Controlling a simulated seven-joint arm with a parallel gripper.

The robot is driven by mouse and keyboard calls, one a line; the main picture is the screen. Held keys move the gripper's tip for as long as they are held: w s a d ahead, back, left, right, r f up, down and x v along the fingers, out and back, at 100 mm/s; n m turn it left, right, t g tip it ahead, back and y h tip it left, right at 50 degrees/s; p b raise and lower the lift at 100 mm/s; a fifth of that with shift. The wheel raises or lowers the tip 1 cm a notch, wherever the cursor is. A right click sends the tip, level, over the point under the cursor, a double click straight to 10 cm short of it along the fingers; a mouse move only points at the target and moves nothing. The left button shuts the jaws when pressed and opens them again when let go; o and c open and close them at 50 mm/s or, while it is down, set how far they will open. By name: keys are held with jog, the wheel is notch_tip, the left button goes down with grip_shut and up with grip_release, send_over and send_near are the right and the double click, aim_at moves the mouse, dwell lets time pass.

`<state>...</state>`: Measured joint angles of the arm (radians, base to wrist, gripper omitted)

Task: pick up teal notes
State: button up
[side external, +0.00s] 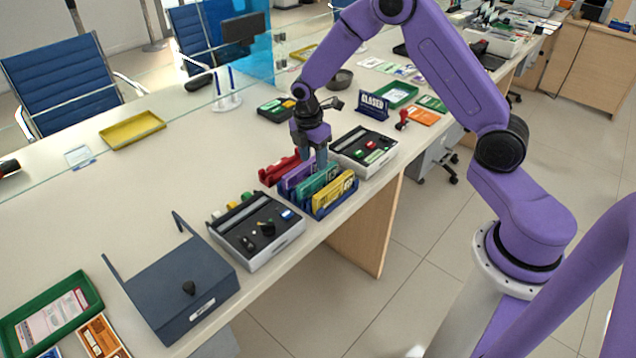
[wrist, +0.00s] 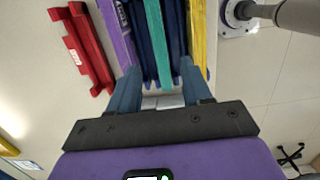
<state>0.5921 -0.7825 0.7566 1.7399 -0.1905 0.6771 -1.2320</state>
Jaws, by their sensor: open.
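The teal notes (side external: 318,181) stand upright in a blue rack (side external: 347,205), between purple notes (side external: 297,175) and yellow notes (side external: 334,191). In the wrist view the teal notes (wrist: 157,40) run as a narrow strip between the blue dividers of the rack. My gripper (side external: 320,160) is over the rack, just above the notes. In the wrist view its two blue fingers (wrist: 160,85) are apart, with the lower end of the teal notes between them. Whether the fingers touch anything is hard to tell.
A red rack (side external: 278,170) stands beside the blue rack, and also shows in the wrist view (wrist: 82,45). The counter edge is close to the rack.

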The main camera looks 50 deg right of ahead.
aim_at(318, 174)
notch_tip(318, 174, down, 3)
jog(key=shift+d+r, duration=0.15)
jog(key=shift+d+f, duration=0.25)
jog(key=shift+f, duration=0.6)
jog(key=shift+d+f, duration=0.2)
jog(key=shift+f, duration=0.7)
jog(key=shift+d+f, duration=0.25)
jog(key=shift+f, duration=0.6)
grip_shut()
